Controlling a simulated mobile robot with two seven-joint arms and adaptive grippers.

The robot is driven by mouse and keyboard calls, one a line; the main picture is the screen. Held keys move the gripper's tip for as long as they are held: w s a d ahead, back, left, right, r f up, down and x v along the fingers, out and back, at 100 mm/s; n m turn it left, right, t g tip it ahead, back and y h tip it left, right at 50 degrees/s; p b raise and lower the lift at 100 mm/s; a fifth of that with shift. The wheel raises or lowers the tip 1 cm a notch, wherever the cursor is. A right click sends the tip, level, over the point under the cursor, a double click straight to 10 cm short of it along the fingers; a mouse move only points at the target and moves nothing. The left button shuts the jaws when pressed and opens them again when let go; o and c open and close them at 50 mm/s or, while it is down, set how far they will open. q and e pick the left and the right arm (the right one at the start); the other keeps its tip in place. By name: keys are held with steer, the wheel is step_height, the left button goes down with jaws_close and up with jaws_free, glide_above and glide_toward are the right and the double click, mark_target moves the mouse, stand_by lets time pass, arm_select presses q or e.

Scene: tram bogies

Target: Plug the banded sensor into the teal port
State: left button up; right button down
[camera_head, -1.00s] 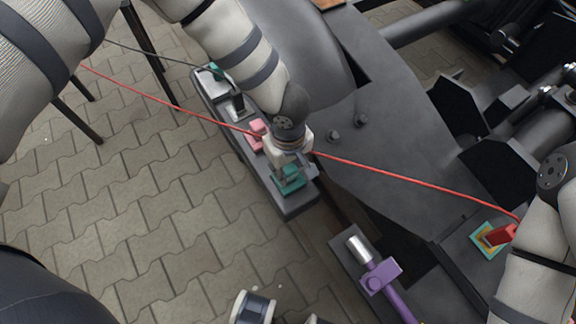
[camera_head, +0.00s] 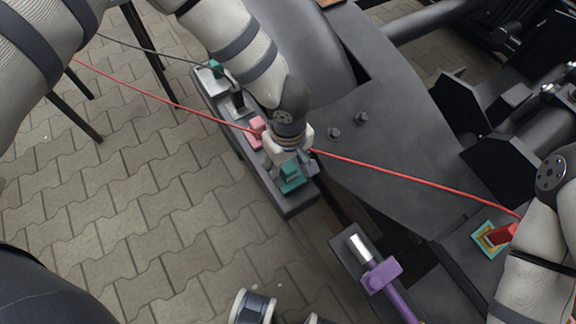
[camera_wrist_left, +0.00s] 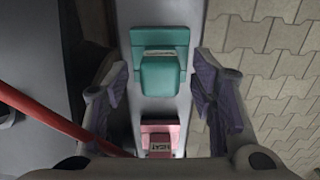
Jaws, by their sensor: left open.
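A teal block (camera_head: 291,177) sits at the near end of a long grey rail; it also shows in the left wrist view (camera_wrist_left: 162,76) with a small label strip across it. My left gripper (camera_head: 288,163) is above it, with its fingers open on either side of the block and apart from it. A second, smaller teal piece (camera_head: 215,69) is at the rail's far end, with a dark cable running to it. A teal and yellow square (camera_head: 486,239) is at the right, with a red plug (camera_head: 502,233) at it. I cannot make out a banded sensor.
A pink block (camera_head: 257,130) marked "HEAT" is beside the teal block on the rail (camera_head: 288,208). A red cable (camera_head: 395,176) stretches across the scene, close to my left gripper. A purple part (camera_head: 381,275) with a silver cylinder lies at the lower right. Paving is open at left.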

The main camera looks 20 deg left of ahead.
arm_select(q)
step_height(320, 180, up, 11)
steer(key=shift+f, duration=0.2)
stand_by(0.3)
steer(key=s+a+f+m+y+p, duration=0.1)
steer(key=s+a+f+m+p, duration=0.1)
steer(key=s+a+f+m, duration=0.3)
steer(key=s+a+f+y+p, duration=0.1)
steer(key=s+a+p, duration=0.2)
steer(key=s, duration=0.4)
steer(key=s+a+r+m+g+h+p, duration=0.1)
steer(key=s+m, duration=0.1)
steer(key=s, duration=0.8)
steer(key=s+a+r+m+g+h+p, duration=0.1)
steer(key=s+a+r+m, duration=0.1)
steer(key=s, duration=0.8)
steer(key=shift+s+m+g+p, duration=0.3)
steer(key=shift+m+p, duration=0.1)
steer(key=shift+m, duration=0.1)
arm_select(e)
steer(key=w+r+t, duration=0.3)
steer(key=w+r, duration=0.4)
steer(key=r, duration=0.1)
steer(key=shift+w+r, duration=0.4)
arm_select(q)
steer(key=shift+w, duration=0.15)
